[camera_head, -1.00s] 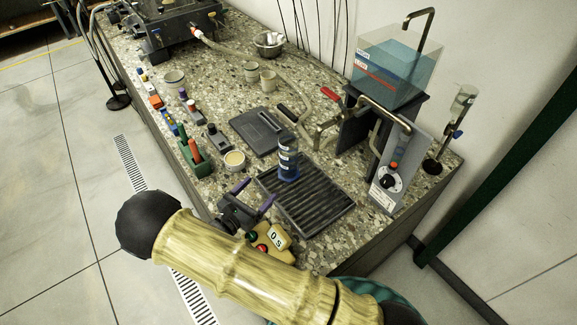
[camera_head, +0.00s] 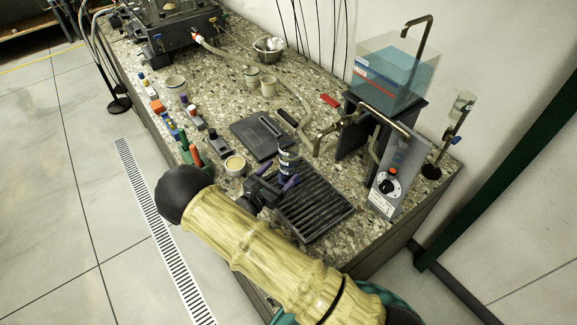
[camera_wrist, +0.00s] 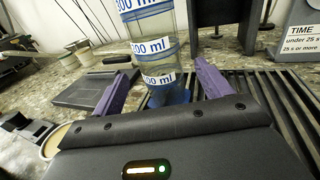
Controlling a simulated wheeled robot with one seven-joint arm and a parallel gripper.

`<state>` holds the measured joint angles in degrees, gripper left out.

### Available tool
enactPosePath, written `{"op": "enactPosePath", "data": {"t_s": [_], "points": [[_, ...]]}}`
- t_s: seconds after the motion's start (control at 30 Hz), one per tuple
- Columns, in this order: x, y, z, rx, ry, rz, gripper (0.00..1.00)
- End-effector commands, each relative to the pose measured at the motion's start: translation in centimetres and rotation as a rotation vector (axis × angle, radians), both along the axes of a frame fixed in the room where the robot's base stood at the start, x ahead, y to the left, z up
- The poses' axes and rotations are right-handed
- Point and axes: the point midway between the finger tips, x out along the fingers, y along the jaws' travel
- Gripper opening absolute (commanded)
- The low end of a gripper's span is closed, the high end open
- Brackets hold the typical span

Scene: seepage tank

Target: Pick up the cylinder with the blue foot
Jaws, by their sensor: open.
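My gripper (camera_wrist: 157,85) is open, with purple fingers either side of the cylinder's lower part in the wrist view. In the head view my gripper (camera_head: 277,184) is low at the cylinder's foot. Nothing shows as gripped, and I cannot tell whether the fingers touch it.
A dark flat plate (camera_head: 257,136) lies behind the rack. A cream cup (camera_head: 235,164) is left of my gripper. A hose (camera_head: 232,62) runs across the bench.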

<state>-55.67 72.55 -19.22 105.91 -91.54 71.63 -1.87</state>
Motion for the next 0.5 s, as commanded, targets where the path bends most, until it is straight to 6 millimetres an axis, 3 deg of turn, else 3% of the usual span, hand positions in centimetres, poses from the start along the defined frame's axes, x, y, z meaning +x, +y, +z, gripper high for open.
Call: {"op": "enactPosePath", "data": {"t_s": [0.17,0.5], "points": [[1.43,-1.12,0.02,0.0,0.0,0.0,0.77],[1.58,-1.24,0.03,0.0,0.0,0.0,0.77]]}}
